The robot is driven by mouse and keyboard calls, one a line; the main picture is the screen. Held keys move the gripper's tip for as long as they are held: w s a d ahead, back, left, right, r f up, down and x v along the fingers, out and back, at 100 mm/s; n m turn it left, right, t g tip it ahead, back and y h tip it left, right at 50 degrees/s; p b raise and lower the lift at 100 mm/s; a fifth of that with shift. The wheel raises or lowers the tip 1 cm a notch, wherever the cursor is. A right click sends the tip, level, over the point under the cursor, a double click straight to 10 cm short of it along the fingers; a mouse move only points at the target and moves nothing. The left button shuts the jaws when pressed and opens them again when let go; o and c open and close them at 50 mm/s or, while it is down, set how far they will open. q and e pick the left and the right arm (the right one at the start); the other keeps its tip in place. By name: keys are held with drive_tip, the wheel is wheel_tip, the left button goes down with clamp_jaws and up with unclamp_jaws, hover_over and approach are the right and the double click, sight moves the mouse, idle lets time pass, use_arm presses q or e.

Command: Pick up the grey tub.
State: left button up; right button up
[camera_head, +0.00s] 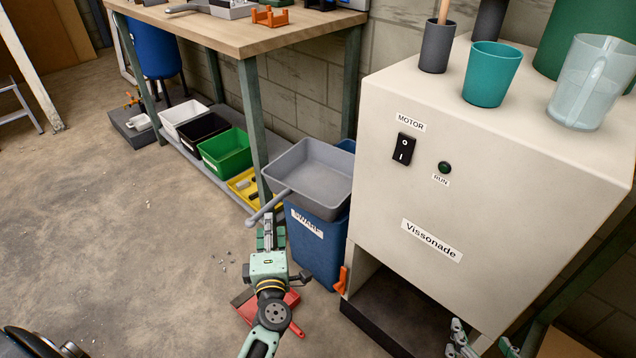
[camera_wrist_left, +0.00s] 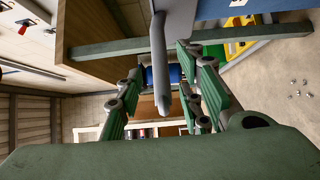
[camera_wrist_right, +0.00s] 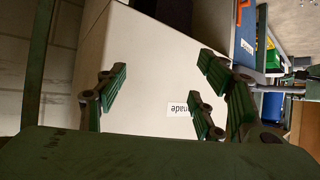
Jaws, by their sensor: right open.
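A grey open-topped rectangular tub (camera_head: 312,165) with a long handle (camera_head: 268,206) sits over the blue bin (camera_head: 318,245) beside the machine. My left gripper (camera_head: 270,232) is just below the handle in the head view. In the left wrist view the handle (camera_wrist_left: 161,65) shows between its open fingers, with no clear contact. The tub's body is mostly out of that view. My right gripper (camera_head: 484,340) is open and empty, low in front of the machine. In the right wrist view its fingers (camera_wrist_right: 160,85) face the machine's pale front.
The cream machine (camera_head: 420,185) stands close on the right. On top are dark grey pots (camera_head: 437,48), a teal cup (camera_head: 491,75) and a clear jug (camera_head: 590,85). A workbench (camera_head: 240,32) is behind, with crates on its lower shelf. A red dustpan (camera_head: 262,312) lies below.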

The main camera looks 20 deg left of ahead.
sight(266, 206)
use_arm(q)
drive_tip(key=x, duration=0.3)
drive_tip(key=b+x, duration=0.1)
drive_tip(key=x, duration=0.3)
drive_tip(key=shift+s+a+f+b, duration=0.1)
drive_tip(key=shift+s+a+b, duration=0.05)
drive_tip(key=shift+a+b, duration=0.2)
drive_tip(key=shift+a, duration=0.2)
use_arm(e)
drive_tip(key=w+a+r+t+y, duration=0.1)
drive_tip(key=w+a+r+t, duration=0.1)
drive_tip(key=r, duration=0.5)
drive_tip(key=shift+w+r+t, duration=0.35)
drive_tip(key=shift+w+t, duration=0.5)
drive_tip(key=shift+t, duration=0.35)
use_arm(q)
drive_tip(key=shift+c, duration=0.2)
clamp_jaws()
